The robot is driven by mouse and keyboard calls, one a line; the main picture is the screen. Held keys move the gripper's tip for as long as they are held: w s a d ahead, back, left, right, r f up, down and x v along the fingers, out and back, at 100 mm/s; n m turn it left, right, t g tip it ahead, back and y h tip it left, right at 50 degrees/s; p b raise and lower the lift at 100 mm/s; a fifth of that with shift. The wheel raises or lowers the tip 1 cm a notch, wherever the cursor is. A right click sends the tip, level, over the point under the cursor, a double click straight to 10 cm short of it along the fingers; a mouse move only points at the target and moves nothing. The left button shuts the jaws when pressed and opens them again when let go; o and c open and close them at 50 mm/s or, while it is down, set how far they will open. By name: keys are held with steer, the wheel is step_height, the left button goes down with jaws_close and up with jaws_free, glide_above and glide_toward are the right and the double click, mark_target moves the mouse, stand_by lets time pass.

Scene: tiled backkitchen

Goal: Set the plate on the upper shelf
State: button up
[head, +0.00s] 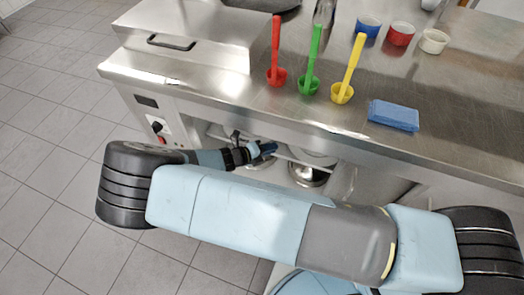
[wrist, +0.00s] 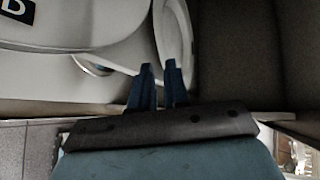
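My gripper (head: 268,149) reaches in under the steel counter in the head view, and my arm hides much of the space there. In the wrist view, my gripper (wrist: 161,75) has its two blue fingers close together, with the rim of a white plate (wrist: 178,35) between the tips. It looks shut on that rim. The plate stands steeply tilted, nearly edge-on to the wrist camera. I cannot clearly tell the upper shelf from the other surfaces under the counter.
A large pale rounded thing with a black "D" label (wrist: 18,10) is close left of the plate. A dark wall is at right. Under the counter is a shiny metal bowl (head: 308,172). On the counter (head: 225,85) are coloured cups and a blue cloth (head: 393,115).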

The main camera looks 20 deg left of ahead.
mark_target(285, 149)
steer(key=x, duration=0.8)
steer(key=shift+w+d+f, duration=0.1)
steer(key=shift+w+f, duration=0.05)
jaws_close()
steer(key=shift+f, duration=0.1)
stand_by(1.1)
steer(key=shift+o, duration=2.3)
jaws_free()
